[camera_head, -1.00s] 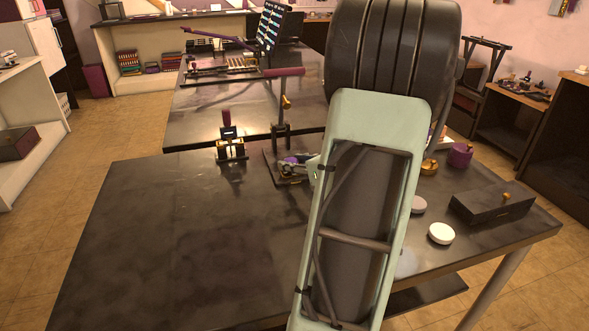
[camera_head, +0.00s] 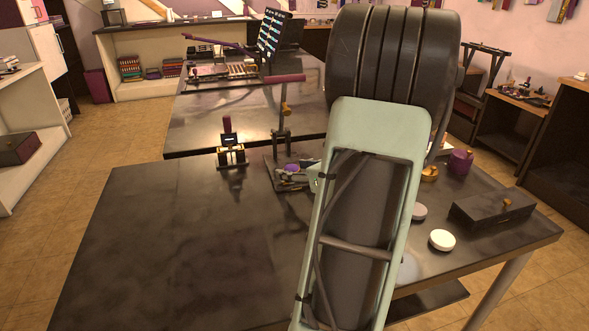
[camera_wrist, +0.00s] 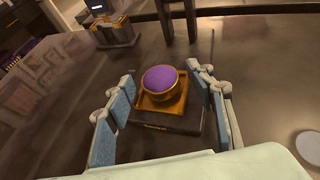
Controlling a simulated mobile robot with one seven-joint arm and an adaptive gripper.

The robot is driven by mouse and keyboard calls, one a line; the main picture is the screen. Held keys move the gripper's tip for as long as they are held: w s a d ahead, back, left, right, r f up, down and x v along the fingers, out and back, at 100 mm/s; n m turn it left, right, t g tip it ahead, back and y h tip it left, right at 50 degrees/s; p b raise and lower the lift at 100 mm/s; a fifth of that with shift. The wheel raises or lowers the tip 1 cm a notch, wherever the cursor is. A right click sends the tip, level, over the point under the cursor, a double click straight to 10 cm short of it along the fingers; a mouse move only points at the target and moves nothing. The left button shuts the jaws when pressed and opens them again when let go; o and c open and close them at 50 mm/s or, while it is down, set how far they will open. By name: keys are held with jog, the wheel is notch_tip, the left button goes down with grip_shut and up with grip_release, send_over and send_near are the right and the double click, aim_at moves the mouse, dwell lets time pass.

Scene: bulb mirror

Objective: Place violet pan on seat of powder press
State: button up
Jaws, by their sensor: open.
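The violet pan (camera_wrist: 160,79) is a round, gold-rimmed dish with a violet top. It sits on the gold square seat (camera_wrist: 146,103) of the powder press, whose dark base (camera_wrist: 165,124) has small gold lettering. My gripper (camera_wrist: 160,76) is open, with blue-padded fingers on either side of the pan and gaps between. In the head view my arm hides most of the gripper.
A small device with a purple handle (camera_head: 231,150) stands left of the press. The table's left part (camera_head: 150,250) is clear.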

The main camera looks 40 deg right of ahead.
jog(key=p+v, duration=0.2)
jog(key=v, duration=1)
jog(key=shift+r, duration=0.1)
